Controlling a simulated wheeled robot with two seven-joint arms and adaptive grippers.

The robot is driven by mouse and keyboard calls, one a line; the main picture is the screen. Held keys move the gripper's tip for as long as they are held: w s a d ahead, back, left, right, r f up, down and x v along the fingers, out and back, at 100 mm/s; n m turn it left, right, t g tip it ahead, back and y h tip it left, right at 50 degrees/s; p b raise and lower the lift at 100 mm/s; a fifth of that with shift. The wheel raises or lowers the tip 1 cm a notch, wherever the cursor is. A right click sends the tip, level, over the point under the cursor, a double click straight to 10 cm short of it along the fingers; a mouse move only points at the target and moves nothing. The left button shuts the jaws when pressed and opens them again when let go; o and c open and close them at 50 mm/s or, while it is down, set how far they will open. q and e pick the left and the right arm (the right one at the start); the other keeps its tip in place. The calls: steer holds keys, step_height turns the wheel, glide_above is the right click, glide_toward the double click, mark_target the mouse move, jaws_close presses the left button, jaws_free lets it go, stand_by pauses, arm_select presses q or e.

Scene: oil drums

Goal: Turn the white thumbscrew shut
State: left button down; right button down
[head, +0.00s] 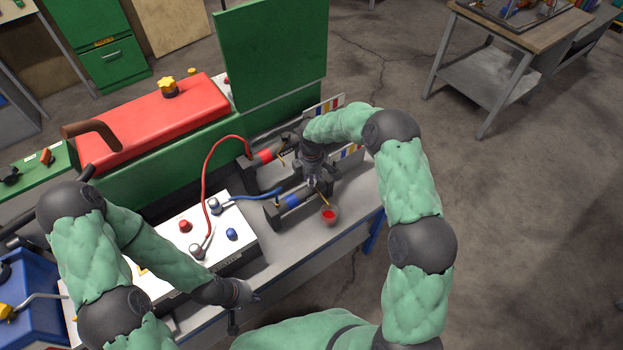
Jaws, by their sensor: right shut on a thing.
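My left gripper (252,297) hangs low by the front edge of the bench, beside the white panel box, away from the fixture. Its fingers are too small and dark to tell whether they are open.
A blue hose (250,195) runs low. A green cabinet (270,60) rises behind.

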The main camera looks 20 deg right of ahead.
steer(key=c, duration=0.9)
jaws_free()
steer(key=shift+r, duration=0.15)
step_height(320, 180, up, 12)
steer(key=shift+f, duration=0.2)
